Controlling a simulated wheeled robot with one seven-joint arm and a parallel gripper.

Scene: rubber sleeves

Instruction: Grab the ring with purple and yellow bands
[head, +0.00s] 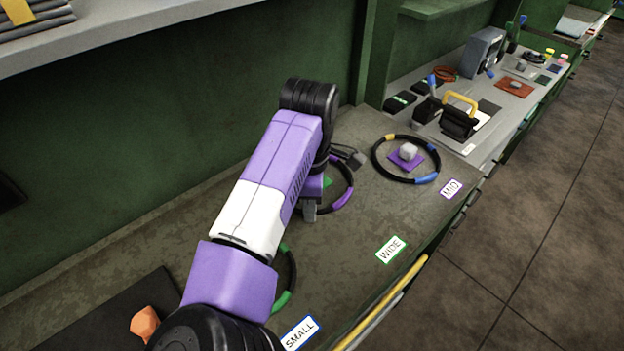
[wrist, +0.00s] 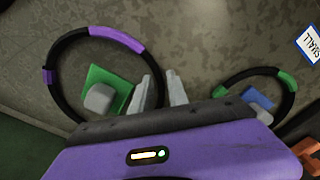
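A black ring with purple bands (head: 343,198) lies on the bench, partly hidden by my arm. In the wrist view this ring (wrist: 118,40) shows two purple bands around a green square with a grey block; its lower edge is hidden, and no yellow shows on it. Another black ring (head: 405,137), with yellow and blue bands, lies farther off around a purple square with a grey block. My gripper (head: 311,208) points down beside the purple-banded ring.
A smaller ring with green bands (wrist: 284,80) surrounds a blue square; my arm mostly hides it in the head view. An orange piece (head: 145,324) lies near left. A green wall stands behind.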

